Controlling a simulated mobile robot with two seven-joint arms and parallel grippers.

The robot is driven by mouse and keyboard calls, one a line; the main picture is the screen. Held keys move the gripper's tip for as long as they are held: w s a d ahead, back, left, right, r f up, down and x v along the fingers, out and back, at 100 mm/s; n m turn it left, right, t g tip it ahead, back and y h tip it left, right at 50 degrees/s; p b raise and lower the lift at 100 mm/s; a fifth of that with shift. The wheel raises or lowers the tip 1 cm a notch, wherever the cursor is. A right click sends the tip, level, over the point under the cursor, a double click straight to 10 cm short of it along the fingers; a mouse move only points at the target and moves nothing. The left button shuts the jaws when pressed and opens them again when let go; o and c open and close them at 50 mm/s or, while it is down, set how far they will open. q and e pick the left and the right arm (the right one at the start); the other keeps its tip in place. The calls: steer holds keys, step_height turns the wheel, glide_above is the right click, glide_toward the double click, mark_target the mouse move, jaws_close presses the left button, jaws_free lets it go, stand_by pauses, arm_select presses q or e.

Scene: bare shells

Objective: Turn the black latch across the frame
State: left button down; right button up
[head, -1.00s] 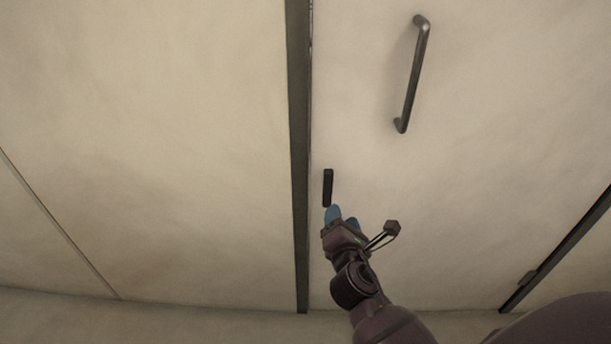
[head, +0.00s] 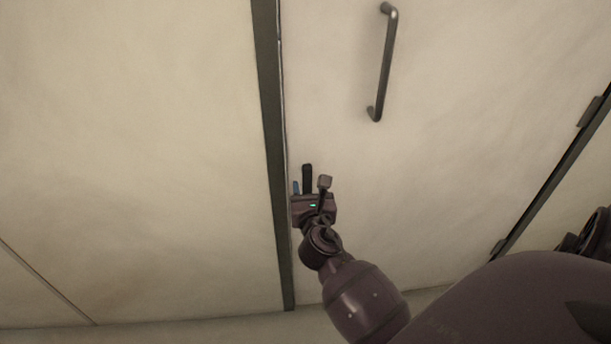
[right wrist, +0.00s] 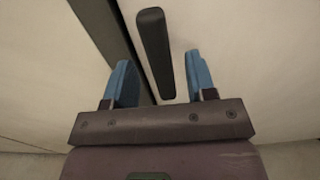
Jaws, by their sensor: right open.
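The black latch (head: 307,176) is a short dark bar on the pale door, close to the dark frame strip (head: 272,150). It stands roughly upright, along the frame and not across it. My right gripper (head: 305,188) is at the latch's lower end. In the right wrist view the latch (right wrist: 155,48) lies between the two blue fingers of the open right gripper (right wrist: 162,85), with a gap on each side. In the head view part of the latch and one finger are hidden behind the gripper body. My left gripper is not in view.
A metal bar handle (head: 384,65) is on the door (head: 450,110) above and right of the latch. Hinges (head: 590,110) show on the door's right edge. A plain pale panel (head: 130,130) fills the left. The floor edge runs along the bottom.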

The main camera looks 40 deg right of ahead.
steer(key=shift+x, duration=2.5)
jaws_close()
